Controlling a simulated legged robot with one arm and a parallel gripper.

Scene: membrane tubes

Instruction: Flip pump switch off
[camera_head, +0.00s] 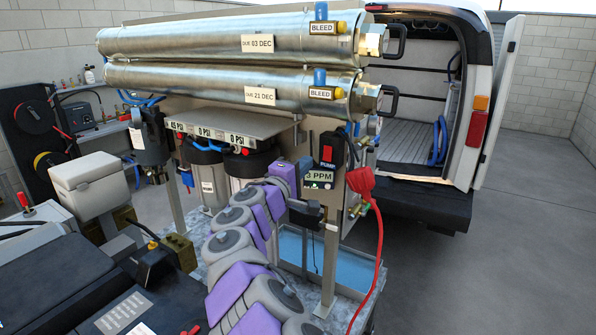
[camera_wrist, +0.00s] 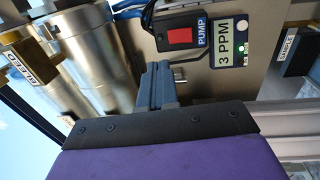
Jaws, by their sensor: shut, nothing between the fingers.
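The pump switch (camera_wrist: 180,37) is a red rocker in a black box labelled PUMP, mounted on a beige panel. In the head view the switch box (camera_head: 331,150) is on the panel below the steel tubes, partly behind my arm's end. My gripper (camera_wrist: 156,72) is shut and empty. Its fingertips are just below the switch box in the wrist view; I cannot tell whether they touch it. In the head view my gripper (camera_head: 304,167) is just left of the display.
Two steel membrane tubes (camera_head: 225,80) lie across the top of the rack. Filter housings (camera_head: 213,175) stand behind my arm. A white van (camera_head: 480,100) is behind, with open floor at right.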

